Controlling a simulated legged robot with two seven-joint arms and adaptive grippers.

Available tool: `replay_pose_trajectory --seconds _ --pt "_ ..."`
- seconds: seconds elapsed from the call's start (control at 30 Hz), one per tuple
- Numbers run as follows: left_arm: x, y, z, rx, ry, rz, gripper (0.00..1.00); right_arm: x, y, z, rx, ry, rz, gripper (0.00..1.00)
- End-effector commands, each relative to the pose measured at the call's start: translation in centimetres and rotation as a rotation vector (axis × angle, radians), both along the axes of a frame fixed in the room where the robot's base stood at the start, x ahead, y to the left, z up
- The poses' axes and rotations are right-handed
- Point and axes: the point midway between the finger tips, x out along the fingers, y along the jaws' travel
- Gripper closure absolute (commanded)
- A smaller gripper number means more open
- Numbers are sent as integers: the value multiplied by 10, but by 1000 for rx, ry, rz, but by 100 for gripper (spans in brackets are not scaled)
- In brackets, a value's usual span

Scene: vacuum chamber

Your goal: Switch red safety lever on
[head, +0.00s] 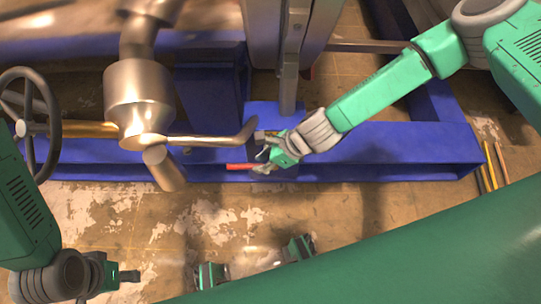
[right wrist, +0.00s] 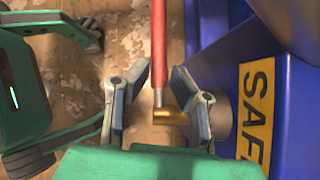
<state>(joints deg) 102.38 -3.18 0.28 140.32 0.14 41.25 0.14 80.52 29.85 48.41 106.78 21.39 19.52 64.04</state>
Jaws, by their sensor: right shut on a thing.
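The red safety lever (head: 240,166) shows in the head view as a short red bar in front of the blue frame. In the right wrist view its red handle (right wrist: 158,40) runs down into a thin metal rod and a brass pivot (right wrist: 165,117). My right gripper (head: 263,160) is at the lever's right end, by the pivot. In the right wrist view its fingers (right wrist: 157,88) stand on both sides of the rod, holding the lever near its base. My left gripper (head: 128,276) is at the lower left, far from the lever; its finger opening is unclear.
A blue frame (head: 390,145) carries a yellow "SAFETY"-like label (right wrist: 256,105), partly cut off. A metal pipe with a bent handle (head: 215,138) lies just above the lever. A dark handwheel (head: 30,125) stands at the left. Worn floor below the frame is mostly clear.

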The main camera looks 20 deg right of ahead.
Motion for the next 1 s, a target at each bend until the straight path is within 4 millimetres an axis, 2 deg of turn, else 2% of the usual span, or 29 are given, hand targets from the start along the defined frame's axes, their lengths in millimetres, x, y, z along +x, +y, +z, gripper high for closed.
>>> replay_pose_trajectory --seconds 0.03,0.1,0.3,1.0 --pt "0 0 1 0 0 0 60 -7 -5 12 9 11 6 100" --pt "0 0 1 1 0 0 60 -11 -12 22 10 12 5 100" --pt "1 0 0 -1 1 0 60 -14 -26 39 6 11 5 100" --pt "1 0 0 -1 2 0 60 -14 -29 43 5 10 3 100"
